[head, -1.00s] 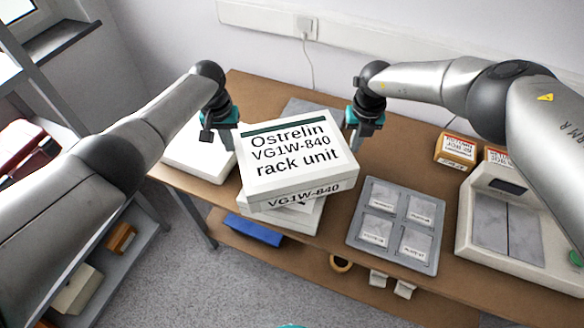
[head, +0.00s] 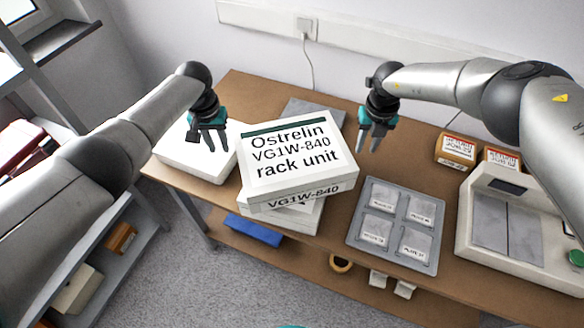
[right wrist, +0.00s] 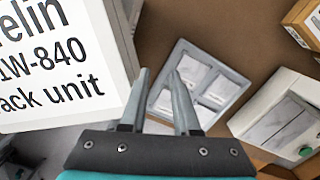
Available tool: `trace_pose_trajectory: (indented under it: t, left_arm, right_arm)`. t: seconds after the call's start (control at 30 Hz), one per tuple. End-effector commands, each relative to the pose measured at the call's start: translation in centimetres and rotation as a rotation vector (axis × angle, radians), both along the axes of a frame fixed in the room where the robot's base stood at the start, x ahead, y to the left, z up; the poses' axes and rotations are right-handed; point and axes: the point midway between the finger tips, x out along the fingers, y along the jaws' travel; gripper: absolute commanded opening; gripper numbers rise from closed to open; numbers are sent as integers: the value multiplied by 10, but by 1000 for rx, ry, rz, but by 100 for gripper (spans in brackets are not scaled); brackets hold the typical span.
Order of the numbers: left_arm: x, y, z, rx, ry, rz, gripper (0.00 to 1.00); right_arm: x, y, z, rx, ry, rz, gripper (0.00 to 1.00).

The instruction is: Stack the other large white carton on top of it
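A large white carton (head: 300,160) with a dark green stripe, labelled "Ostrelin VG1W-840 rack unit", rests on a second white carton (head: 290,217), turned a little relative to it. The lower carton is mostly hidden beneath it. The upper carton also shows at the left of the right wrist view (right wrist: 60,62). My left gripper (head: 212,148) is open and empty, left of the upper carton and above a flat white box. My right gripper (head: 371,148) is open and empty, just right of the upper carton and apart from it; its fingers show in the right wrist view (right wrist: 162,100).
A flat white box (head: 185,160) lies at the table's left end. A grey tray (head: 352,237) with several labelled plates sits right of the cartons. A white machine (head: 468,238) and small orange-and-white boxes (head: 456,152) are further right. A grey sheet (head: 310,111) lies behind the cartons.

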Motion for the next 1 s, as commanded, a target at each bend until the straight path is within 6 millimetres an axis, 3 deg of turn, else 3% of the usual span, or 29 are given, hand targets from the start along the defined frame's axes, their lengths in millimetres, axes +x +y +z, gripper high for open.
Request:
trace_pose_trajectory:
  t: [0.37, 1.0]
  left_arm:
    - [-1, 0, 13, -1, -1, 0, 30]
    - [-7, 0, 111, -1, -3, 0, 30]
  right_arm:
    - [0, 0, 0, 0, 0, -1, 30]
    - [0, 0, 0, 0, 0, 0, 30]
